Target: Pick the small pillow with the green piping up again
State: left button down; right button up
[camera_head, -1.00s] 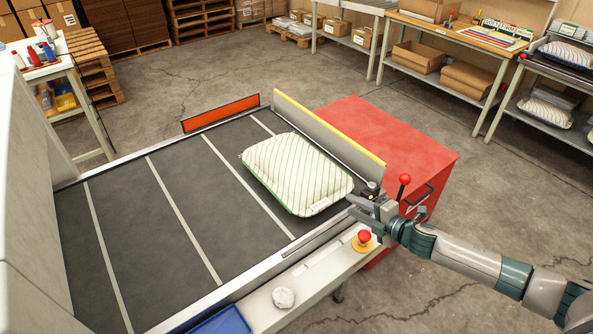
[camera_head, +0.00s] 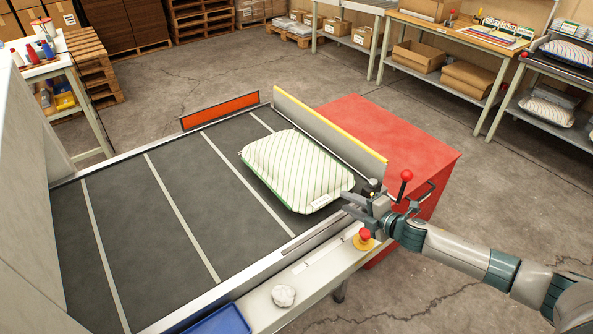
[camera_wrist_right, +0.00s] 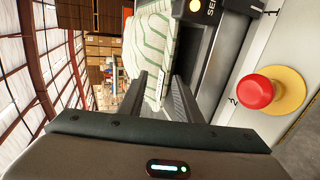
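The small pillow (camera_head: 296,170), white with green stripes and green piping, lies flat on the dark conveyor belt against the yellow-topped side guard. A small white label shows near its front right corner. My right gripper (camera_head: 350,205) is at that near right corner, its fingers pointing at the pillow. In the right wrist view the two fingers (camera_wrist_right: 162,98) are apart, with the pillow's edge (camera_wrist_right: 158,50) ahead and partly between them. I cannot tell whether they touch it. My left gripper is not in view.
The belt (camera_head: 150,220) is clear left of the pillow. A red emergency button (camera_head: 364,235) and a red-knobbed lever (camera_head: 405,178) stand close to my right gripper. A red cabinet (camera_head: 400,140) is beyond the guard. A round white object (camera_head: 284,295) lies on the front ledge.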

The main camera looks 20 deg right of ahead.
aim_at(334, 199)
jog(key=w+f+b, duration=0.1)
jog(key=w+a+f+b, duration=0.1)
jog(key=shift+w+f, duration=0.25)
jog(key=shift+f, duration=0.1)
jog(key=shift+b+x, duration=0.65)
jog(key=shift+x, duration=1.8)
